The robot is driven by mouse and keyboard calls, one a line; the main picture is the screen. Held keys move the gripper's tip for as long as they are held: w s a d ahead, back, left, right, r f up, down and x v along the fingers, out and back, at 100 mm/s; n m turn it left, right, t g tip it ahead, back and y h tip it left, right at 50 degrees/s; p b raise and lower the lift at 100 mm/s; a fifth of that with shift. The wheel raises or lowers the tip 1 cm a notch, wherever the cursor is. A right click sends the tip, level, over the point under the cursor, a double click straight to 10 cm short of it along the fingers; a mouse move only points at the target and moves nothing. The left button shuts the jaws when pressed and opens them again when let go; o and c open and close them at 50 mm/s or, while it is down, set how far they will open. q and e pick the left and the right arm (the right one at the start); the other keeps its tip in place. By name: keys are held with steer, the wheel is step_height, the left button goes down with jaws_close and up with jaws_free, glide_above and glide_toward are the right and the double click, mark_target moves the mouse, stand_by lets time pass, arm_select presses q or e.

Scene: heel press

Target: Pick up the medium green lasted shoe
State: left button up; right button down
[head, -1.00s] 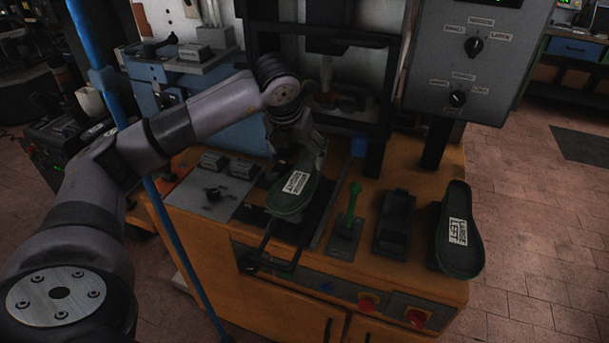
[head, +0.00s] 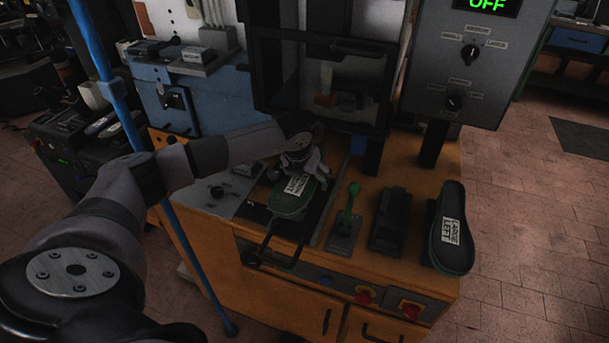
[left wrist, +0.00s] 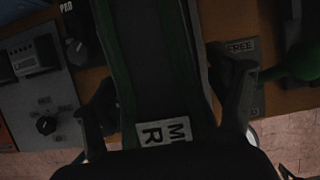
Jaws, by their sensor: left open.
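The medium shoe (head: 287,208), dark with a green edge and a white label, lies sole up on a black slide in front of the press. It fills the middle of the left wrist view (left wrist: 155,60), where the label shows an M and an R. My left gripper (head: 303,168) is over the far part of the shoe, pointing down. In the left wrist view its fingers (left wrist: 165,92) are open, one on each side of the shoe. I cannot tell whether they touch it. My right gripper is not in view.
A second shoe, labelled LARGE LEFT (head: 450,232), lies at the bench's right. A green lever (head: 348,203) and a black pedal-like block (head: 391,219) stand between the shoes. The press frame (head: 320,85) rises behind. A control box (head: 470,70) reads OFF. A blue pole (head: 183,235) stands left.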

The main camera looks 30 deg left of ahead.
arm_select(q)
steer(key=shift+c, duration=0.5)
steer(key=c, duration=1.3)
steer(key=shift+r, duration=0.1)
steer(key=shift+c, duration=0.7)
